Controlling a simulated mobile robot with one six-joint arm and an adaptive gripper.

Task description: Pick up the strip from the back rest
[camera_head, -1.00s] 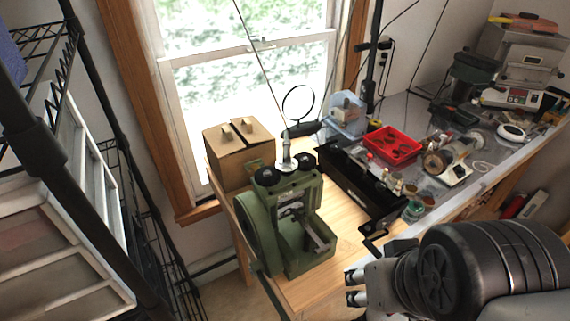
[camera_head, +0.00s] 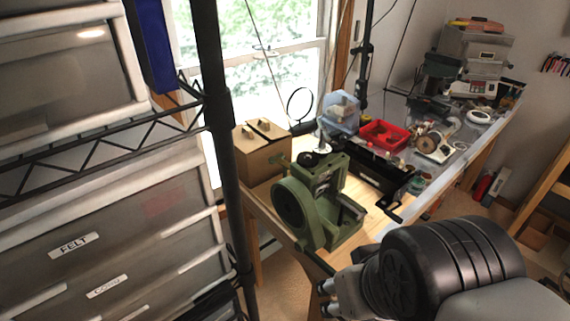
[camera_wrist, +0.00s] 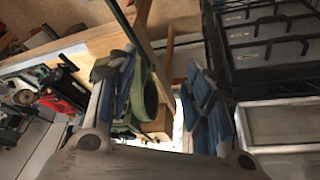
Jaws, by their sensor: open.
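The green rolling mill (camera_head: 318,205) stands on the near left end of the wooden bench, with its round wheel facing left. A small shelf-like rest (camera_head: 346,217) juts from its right side. A greyish piece lies there, but I cannot tell whether it is the strip. My gripper (camera_head: 324,298) is at the bottom of the head view, in front of the bench and apart from the mill. In the wrist view my gripper (camera_wrist: 160,92) has its two fingers spread, with nothing between them. Part of the green mill (camera_wrist: 149,95) shows beyond the fingers; no strip is clear there.
A cardboard box (camera_head: 262,158) sits behind the mill. A black vise-like bar (camera_head: 368,166) and a red tray (camera_head: 386,134) are to its right. A black shelving rack (camera_head: 226,170) with drawers stands close on the left. Open floor lies in front of the bench.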

